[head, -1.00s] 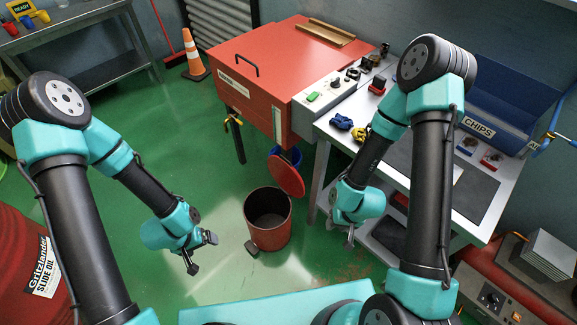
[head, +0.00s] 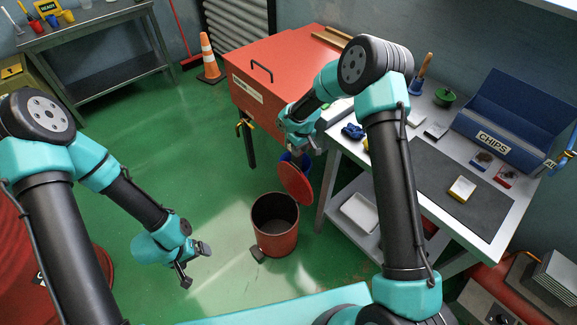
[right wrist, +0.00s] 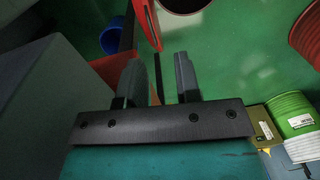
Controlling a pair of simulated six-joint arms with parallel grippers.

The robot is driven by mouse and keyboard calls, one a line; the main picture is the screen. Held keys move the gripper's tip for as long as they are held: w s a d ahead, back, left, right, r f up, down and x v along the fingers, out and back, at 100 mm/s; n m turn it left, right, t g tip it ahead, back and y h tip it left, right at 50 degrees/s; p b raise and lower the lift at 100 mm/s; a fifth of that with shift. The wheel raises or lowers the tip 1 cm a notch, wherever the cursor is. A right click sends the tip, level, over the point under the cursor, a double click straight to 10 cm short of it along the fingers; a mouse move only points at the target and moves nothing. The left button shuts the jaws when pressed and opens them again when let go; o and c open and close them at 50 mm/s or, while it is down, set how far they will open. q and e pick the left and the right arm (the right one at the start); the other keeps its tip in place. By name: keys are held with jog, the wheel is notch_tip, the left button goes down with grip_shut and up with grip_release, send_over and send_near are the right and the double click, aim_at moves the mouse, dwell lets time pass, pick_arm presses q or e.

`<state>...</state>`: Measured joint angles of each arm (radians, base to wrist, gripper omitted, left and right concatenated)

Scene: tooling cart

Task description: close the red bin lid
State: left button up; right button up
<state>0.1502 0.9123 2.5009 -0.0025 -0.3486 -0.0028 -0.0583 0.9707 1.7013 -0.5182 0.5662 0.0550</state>
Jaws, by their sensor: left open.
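The red bin (head: 275,240) stands on the green floor in the middle of the head view, its dark mouth uncovered. Its round red lid (head: 296,183) is tipped up at the back right of the rim. My right gripper (head: 305,149) is above and behind the lid, beside the red cabinet. In the right wrist view its fingers (right wrist: 157,75) are apart, with nothing held. A thin red shape beyond them looks like the lid edge-on (right wrist: 146,20). My left gripper (head: 195,265) is open and empty, left of the bin and apart from it.
A blue bucket (head: 293,159) is behind the lid. The red cabinet (head: 272,78) stands behind, and the grey worktable (head: 345,150) is to the right. A small pedal (head: 256,253) sticks out at the bin's front. The floor left of the bin is clear.

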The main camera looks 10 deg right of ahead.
jog(key=shift+n+h, duration=0.3)
jog(key=shift+h, duration=0.2)
jog(key=w+r, duration=0.2)
jog(key=w, duration=0.1)
jog(key=shift+w+a+r, duration=0.3)
jog(key=shift+a+r, duration=0.05)
jog(key=shift+r, duration=0.05)
jog(key=shift+f, duration=0.1)
notch_tip(320, 180, down, 17)
jog(key=shift+f, duration=0.15)
grip_shut()
